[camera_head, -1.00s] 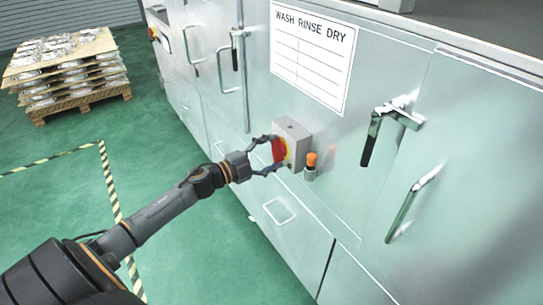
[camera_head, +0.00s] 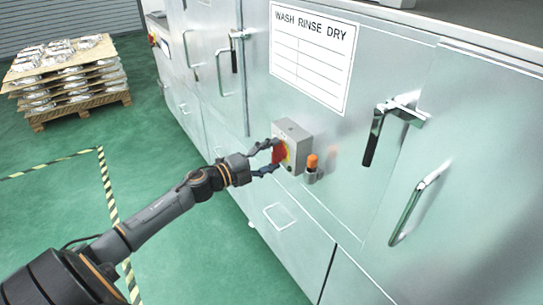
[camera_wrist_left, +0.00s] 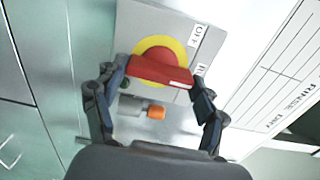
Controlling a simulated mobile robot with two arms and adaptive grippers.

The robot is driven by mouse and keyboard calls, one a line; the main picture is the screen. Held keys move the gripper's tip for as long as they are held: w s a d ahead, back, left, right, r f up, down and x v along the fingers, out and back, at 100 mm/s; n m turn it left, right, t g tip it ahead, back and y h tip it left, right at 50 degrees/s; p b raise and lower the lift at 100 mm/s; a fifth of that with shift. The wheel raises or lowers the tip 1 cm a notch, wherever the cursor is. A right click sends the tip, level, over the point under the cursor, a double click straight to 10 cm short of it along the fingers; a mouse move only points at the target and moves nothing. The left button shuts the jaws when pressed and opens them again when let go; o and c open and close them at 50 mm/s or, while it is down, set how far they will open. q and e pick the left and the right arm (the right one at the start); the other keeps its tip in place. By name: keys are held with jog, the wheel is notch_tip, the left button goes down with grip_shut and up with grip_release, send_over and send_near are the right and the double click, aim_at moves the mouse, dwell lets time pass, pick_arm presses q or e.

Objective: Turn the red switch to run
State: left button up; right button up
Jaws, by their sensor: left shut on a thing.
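The red switch (camera_head: 279,152) sits on a yellow disc on the front of a grey box fixed to the metal machine. In the left wrist view the red switch (camera_wrist_left: 160,71) has a wide handle bar with a white mark at its right end. Lettering beside it on the box reads "OFF", with another label partly hidden. My left gripper (camera_head: 270,157) is shut on the red switch, one finger at each end of the handle, as the left wrist view (camera_wrist_left: 155,88) also shows. My right gripper is not in view.
An orange-capped part (camera_head: 312,162) juts out just right of the switch box (camera_head: 296,133). Door handles (camera_head: 375,135) stick out further right. A pallet of castings (camera_head: 70,80) stands at the far left on open green floor.

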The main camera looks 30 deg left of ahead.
pick_arm(q)
jog(key=o, duration=1.2)
jog(key=shift+c, duration=0.2)
jog(key=v, duration=1.2)
jog(key=shift+f, duration=0.1)
